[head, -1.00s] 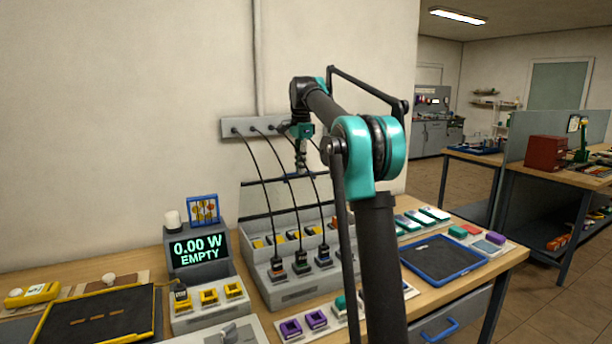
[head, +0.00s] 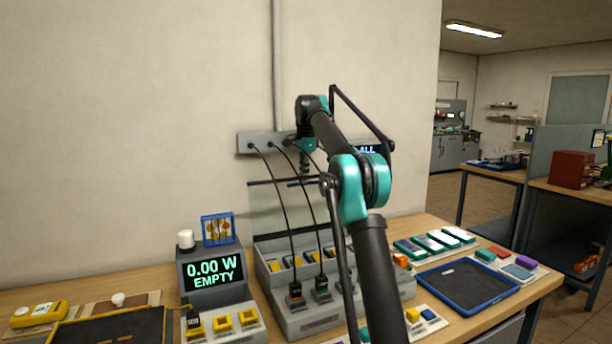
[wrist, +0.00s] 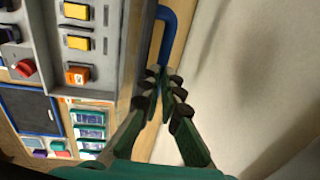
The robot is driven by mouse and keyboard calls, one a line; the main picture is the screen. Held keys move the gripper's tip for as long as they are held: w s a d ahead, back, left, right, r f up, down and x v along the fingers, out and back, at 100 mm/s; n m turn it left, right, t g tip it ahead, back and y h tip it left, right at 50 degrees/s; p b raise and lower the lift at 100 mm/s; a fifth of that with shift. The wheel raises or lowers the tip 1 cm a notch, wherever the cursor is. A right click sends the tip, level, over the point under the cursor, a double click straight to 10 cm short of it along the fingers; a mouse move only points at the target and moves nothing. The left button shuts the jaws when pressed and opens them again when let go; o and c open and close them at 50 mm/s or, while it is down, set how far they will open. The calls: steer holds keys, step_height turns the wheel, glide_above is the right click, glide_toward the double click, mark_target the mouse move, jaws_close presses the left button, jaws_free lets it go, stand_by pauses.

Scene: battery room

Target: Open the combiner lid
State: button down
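The combiner (head: 330,322) is a grey box on the bench, with yellow switches and black cables plugged in along its front. Its lid (head: 275,215) stands raised behind the box, close in colour to the wall, with a dark top edge. My gripper (head: 303,177) is up at the lid's top edge. In the wrist view my fingers (wrist: 164,78) close around the near end of the handle. The exact finger contact is partly hidden. My arm covers the box's right part.
A display (head: 213,272) reading 0.00 W EMPTY stands left of the box. A blue-rimmed tray (head: 424,289) and several coloured modules lie to the right. The wall (wrist: 245,80) is close behind the lid. Cables hang from a wall strip (head: 245,143).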

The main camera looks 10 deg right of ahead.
steer(key=shift+a+f, duration=0.25)
steer(key=shift+f, duration=0.65)
steer(key=c, duration=1.7)
jaws_free()
steer(key=shift+s, duration=0.1)
steer(key=shift+o, duration=0.6)
steer(key=shift+w+f, duration=0.2)
steer(key=shift+w, duration=0.05)
steer(key=shift+d, duration=0.1)
